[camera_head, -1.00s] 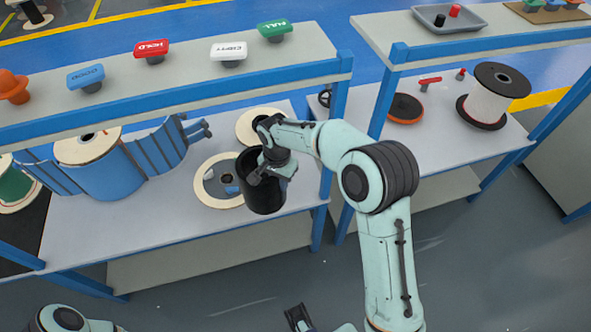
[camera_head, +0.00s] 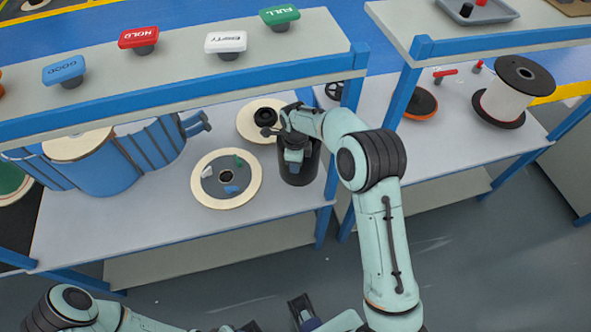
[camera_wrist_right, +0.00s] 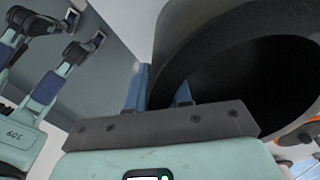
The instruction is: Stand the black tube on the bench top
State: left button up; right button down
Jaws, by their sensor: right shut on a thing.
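The black tube (camera_head: 300,172) is a wide, open-topped cylinder, near upright over the right end of the left bench top (camera_head: 150,225), close to the blue corner post. From this angle I cannot tell whether its base touches the top. My right gripper (camera_head: 294,150) is at the tube's upper rim, shut on its wall, and hides part of the rim.
A cream-rimmed disc (camera_head: 249,190) with small pieces on it lies left of the tube, and a cream reel (camera_head: 247,126) lies behind. A blue drum (camera_head: 100,170) stands farther left. An overhead shelf (camera_head: 185,65) carries coloured signs. The bench front left is clear.

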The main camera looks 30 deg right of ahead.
jog(key=shift+f, duration=2.05)
jog(key=c, duration=1)
grip_release()
jog(key=shift+c, duration=0.2)
jog(key=shift+r, duration=3.85)
